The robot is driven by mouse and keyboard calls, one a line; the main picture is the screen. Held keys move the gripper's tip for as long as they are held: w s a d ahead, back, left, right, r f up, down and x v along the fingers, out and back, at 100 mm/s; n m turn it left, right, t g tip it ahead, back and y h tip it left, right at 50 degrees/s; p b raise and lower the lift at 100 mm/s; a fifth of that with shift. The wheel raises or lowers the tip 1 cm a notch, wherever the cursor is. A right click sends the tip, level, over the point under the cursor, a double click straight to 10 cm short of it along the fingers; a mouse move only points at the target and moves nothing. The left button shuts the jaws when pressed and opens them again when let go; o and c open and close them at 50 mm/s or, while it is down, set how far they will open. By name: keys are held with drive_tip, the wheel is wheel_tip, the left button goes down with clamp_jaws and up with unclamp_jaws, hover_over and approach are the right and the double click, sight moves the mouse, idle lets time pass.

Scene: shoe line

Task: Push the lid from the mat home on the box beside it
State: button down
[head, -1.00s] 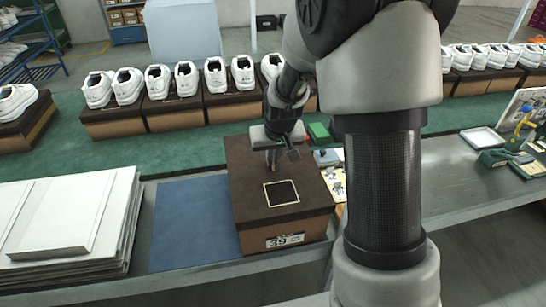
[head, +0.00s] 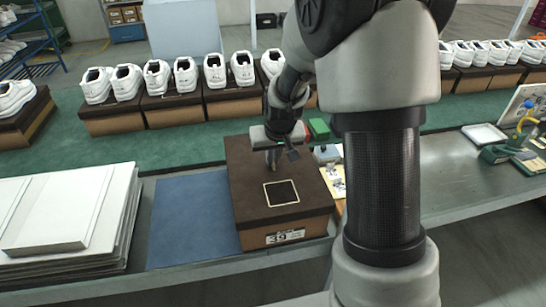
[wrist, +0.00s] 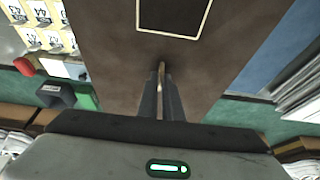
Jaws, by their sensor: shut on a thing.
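The dark brown lid (head: 250,209) lies on top of the brown box (head: 316,232), covering its opening. A square black patch with a pale border marks the lid's top. The blue mat (head: 190,220) to the left is bare. My gripper (head: 273,168) points down at the rear part of the lid. In the wrist view, its two fingers (wrist: 160,80) are close together against the lid, with a thin tan piece between them. I take this piece to be part of the lid; the contact itself is small. The box's rear side is hidden.
A stack of white boards (head: 70,220) stands left of the mat. Shoes on boxes line the green belt (head: 180,145) behind. My arm covers the area right of the box. A green tool and a white tray (head: 484,135) lie farther right.

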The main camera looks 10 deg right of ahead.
drive_tip(key=shift+f+b, duration=0.45)
drive_tip(key=shift+f, duration=0.2)
drive_tip(key=c, duration=1.8)
unclamp_jaws()
drive_tip(key=shift+c, duration=0.2)
drive_tip(key=shift+r, duration=0.2)
drive_tip(key=p+v, duration=0.2)
drive_tip(key=v, duration=1.5)
drive_tip(key=s+r+p, duration=0.5)
drive_tip(key=s+r, duration=0.3)
drive_tip(key=s, duration=0.2)
drive_tip(key=s+r+t+p, duration=0.1)
drive_tip(key=s+r+p, duration=0.4)
drive_tip(key=s+r, duration=0.3)
drive_tip(key=s, duration=0.2)
drive_tip(key=shift+s, duration=0.4)
